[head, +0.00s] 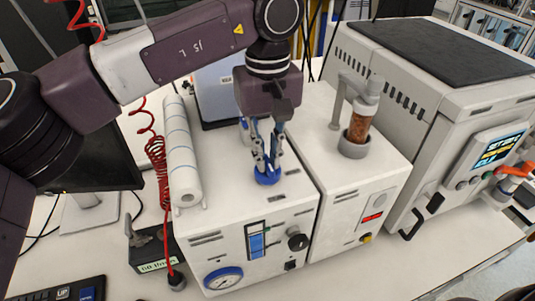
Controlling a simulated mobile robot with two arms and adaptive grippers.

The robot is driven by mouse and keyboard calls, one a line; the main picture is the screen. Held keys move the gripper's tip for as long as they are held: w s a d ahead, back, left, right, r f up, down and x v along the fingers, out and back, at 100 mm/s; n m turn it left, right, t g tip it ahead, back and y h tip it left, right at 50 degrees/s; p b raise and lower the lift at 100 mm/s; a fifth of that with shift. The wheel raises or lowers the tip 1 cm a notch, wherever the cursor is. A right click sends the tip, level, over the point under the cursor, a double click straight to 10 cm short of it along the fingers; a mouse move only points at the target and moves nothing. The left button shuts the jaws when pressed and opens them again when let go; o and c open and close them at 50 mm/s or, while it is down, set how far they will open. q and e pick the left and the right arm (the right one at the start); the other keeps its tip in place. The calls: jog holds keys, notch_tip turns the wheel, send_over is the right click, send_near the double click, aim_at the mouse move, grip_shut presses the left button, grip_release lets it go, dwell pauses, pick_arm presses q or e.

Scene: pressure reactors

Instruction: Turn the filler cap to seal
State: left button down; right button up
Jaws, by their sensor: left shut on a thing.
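The blue filler cap (267,175) sits on top of the white reactor box (222,215) that has a round gauge on its front. My left gripper (266,161) points down from above, with its fingers closed on the cap. The fingers hide part of the cap, and its thread and seat cannot be seen. My right gripper is not in view.
A white roll (181,150) lies on the left of the box, beside a coiled red hose (156,160). A second white unit with an amber-filled glass tube (359,125) stands on the right. A large grey machine (455,120) is farther right. The front bench strip (370,280) is mostly clear.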

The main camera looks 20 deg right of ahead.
aim_at(268, 161)
pick_arm(q)
jog(key=c, duration=2)
grip_release()
jog(key=shift+r, duration=0.15)
notch_tip(268, 161, up, 12)
jog(key=shift+f, duration=0.1)
